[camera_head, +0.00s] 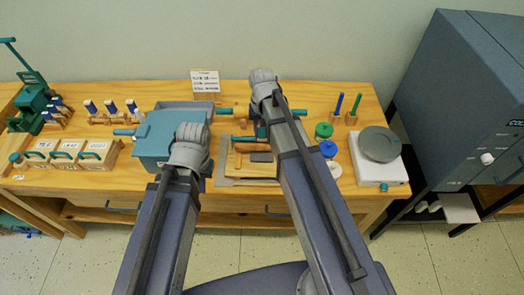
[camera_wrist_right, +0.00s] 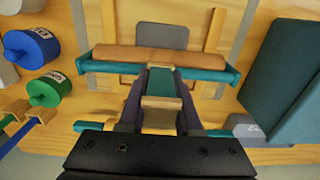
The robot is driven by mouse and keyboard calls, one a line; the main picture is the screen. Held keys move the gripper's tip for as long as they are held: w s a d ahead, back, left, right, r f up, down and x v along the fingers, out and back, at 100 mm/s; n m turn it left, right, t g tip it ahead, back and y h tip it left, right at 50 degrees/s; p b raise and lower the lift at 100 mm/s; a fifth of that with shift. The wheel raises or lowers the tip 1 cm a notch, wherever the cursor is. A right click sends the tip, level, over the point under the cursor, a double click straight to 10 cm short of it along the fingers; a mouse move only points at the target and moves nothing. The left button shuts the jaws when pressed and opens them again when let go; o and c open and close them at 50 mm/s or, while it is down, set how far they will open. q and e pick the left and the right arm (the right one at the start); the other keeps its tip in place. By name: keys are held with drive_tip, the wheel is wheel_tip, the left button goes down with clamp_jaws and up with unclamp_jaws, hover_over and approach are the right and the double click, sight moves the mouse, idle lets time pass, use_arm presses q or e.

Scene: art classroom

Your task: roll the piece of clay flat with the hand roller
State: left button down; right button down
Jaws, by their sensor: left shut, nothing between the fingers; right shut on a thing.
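The clay (camera_head: 262,157) is a small flat grey slab on the wooden board (camera_head: 236,163) at the table's middle. It also shows at the top of the right wrist view (camera_wrist_right: 161,36). The hand roller (camera_wrist_right: 120,55) has a wooden barrel and a teal frame and lies across the near edge of the clay in that view. Whether it touches the clay I cannot tell. My right gripper (camera_wrist_right: 160,82) is shut on the roller's handle. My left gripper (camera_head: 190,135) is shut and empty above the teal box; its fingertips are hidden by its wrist.
A teal box (camera_head: 156,140) stands left of the board. Green and blue spools (camera_head: 326,140) and a white scale (camera_head: 380,165) stand to the right. Labelled wooden boxes (camera_head: 65,155) sit far left. A sign (camera_head: 205,82) stands at the back. A grey kiln-like cabinet (camera_head: 460,100) is beyond the right edge.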

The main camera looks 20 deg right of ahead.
drive_tip(key=shift+s+a+f, duration=0.1)
drive_tip(key=shift+s+a, duration=0.1)
drive_tip(key=shift+s, duration=0.65)
drive_tip(key=shift+s+a, duration=0.25)
drive_tip(key=shift+s, duration=0.5)
drive_tip(key=shift+s+a+r+p, duration=0.2)
drive_tip(key=shift+s+p, duration=0.2)
drive_tip(key=shift+s, duration=0.25)
drive_tip(key=shift+w, duration=0.15)
